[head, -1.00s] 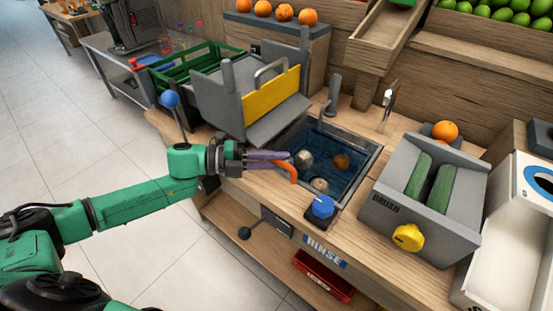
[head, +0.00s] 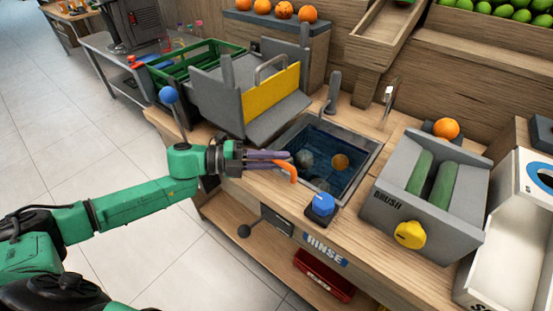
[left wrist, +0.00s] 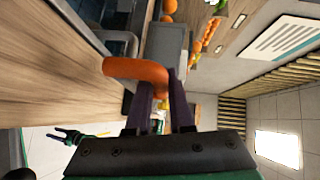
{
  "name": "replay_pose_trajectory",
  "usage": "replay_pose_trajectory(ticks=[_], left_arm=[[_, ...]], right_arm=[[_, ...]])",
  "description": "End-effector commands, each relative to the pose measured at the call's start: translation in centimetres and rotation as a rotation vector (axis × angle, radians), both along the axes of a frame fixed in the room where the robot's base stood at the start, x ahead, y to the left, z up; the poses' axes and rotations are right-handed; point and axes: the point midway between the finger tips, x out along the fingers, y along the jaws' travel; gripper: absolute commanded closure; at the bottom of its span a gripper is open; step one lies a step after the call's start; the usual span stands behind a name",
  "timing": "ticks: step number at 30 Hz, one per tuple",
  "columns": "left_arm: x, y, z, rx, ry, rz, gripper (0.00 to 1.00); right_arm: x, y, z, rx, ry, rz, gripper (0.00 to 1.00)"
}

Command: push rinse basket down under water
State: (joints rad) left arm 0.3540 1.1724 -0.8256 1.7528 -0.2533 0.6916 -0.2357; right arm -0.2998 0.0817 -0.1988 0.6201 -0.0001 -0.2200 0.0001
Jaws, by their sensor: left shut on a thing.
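My left gripper (head: 268,160) is shut on an orange curved handle (head: 293,175) at the near left edge of the rinse sink. The handle also shows between the purple-grey fingers in the left wrist view (left wrist: 137,70). The sink (head: 368,160) holds dark blue water (head: 325,173). One orange (head: 340,162) shows clearly in it, and a dim pale round shape (head: 304,158) lies left of it, seemingly under water. The basket itself cannot be made out. A small green and black shape in the left wrist view (left wrist: 75,135) may be my right arm; its jaws are too small to read.
A blue knob (head: 322,205) stands at the sink's near corner. A grey brush box (head: 385,205) with a yellow knob is to the right. A grey bin with a yellow panel (head: 272,93) stands behind left. A blue-ball lever (head: 169,96) rises beside my left wrist.

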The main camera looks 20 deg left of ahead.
Motion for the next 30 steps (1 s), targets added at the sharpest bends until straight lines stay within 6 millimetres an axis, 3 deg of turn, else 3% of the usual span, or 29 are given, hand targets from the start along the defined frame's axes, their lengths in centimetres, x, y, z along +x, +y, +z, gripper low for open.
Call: replay_pose_trajectory(ticks=[1,2,10,11,12,24,30], left_arm=[[-0.2,0.0,-2.2,0.008,0.012,-0.001,1.00],[-0.2,0.0,-2.5,0.007,0.013,-0.001,1.00],[-0.3,0.1,-2.6,0.012,0.017,0.000,1.00],[-0.3,0.1,-2.7,0.012,0.017,0.000,0.76],[-0.3,0.1,-2.7,0.014,0.017,0.001,0.68],[-0.2,0.2,-2.4,0.011,0.013,0.002,0.68],[-1.1,2.3,-2.3,0.014,0.015,0.003,0.68]], right_arm=[[0.0,0.0,-1.3,0.000,0.000,0.000,0.50],[0.0,0.0,-1.5,0.000,0.000,0.000,0.50],[0.0,0.2,-1.3,0.003,0.001,0.000,0.50],[0.0,0.2,-1.3,0.003,0.001,0.000,0.50],[0.0,0.2,-1.3,0.003,0.001,0.000,0.50],[0.0,0.3,-1.3,0.004,0.001,0.000,0.50],[0.0,0.3,-1.9,0.004,0.001,0.001,0.50]])
